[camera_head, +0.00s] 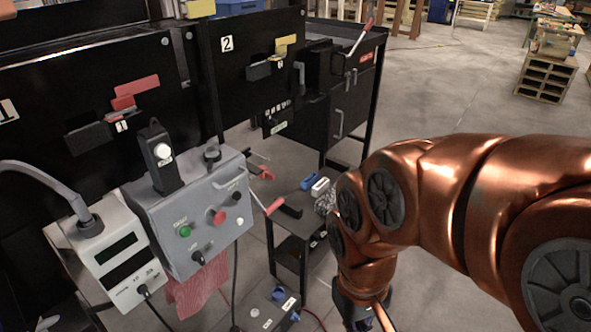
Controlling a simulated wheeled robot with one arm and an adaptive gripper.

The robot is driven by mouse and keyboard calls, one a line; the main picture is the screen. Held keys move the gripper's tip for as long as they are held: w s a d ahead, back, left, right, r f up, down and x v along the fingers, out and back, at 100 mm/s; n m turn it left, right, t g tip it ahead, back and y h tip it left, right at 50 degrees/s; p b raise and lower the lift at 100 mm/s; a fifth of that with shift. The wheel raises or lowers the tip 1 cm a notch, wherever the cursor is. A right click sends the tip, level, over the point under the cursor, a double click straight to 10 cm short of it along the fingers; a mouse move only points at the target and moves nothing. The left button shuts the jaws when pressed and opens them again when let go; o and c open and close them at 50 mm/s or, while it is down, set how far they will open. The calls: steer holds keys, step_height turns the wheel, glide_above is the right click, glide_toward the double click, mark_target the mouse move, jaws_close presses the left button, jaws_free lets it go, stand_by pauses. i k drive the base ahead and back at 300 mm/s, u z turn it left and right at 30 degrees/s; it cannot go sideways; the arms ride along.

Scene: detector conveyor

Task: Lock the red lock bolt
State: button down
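The likely red lock bolt (136,88) is a red bar on the black panel marked 1, at the left. A smaller red piece (123,102) sits just below it, beside a dark grey block (88,139). I cannot tell whether the bolt is locked. My gripper (357,317) is only partly in view at the bottom edge, far to the right of and below the bolt. Its fingers are hidden or cut off, so I cannot see whether it is open or holds anything.
A small black table (293,227) is left of my arm. Panel 2 (237,58) has yellow pieces. Open floor (445,90) lies at the back right.

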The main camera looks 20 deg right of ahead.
mark_target(267, 175)
steer(key=z, duration=1.35)
steer(key=i, duration=0.55)
steer(key=u, duration=2.25)
steer(key=i, duration=0.5)
steer(key=z, duration=0.05)
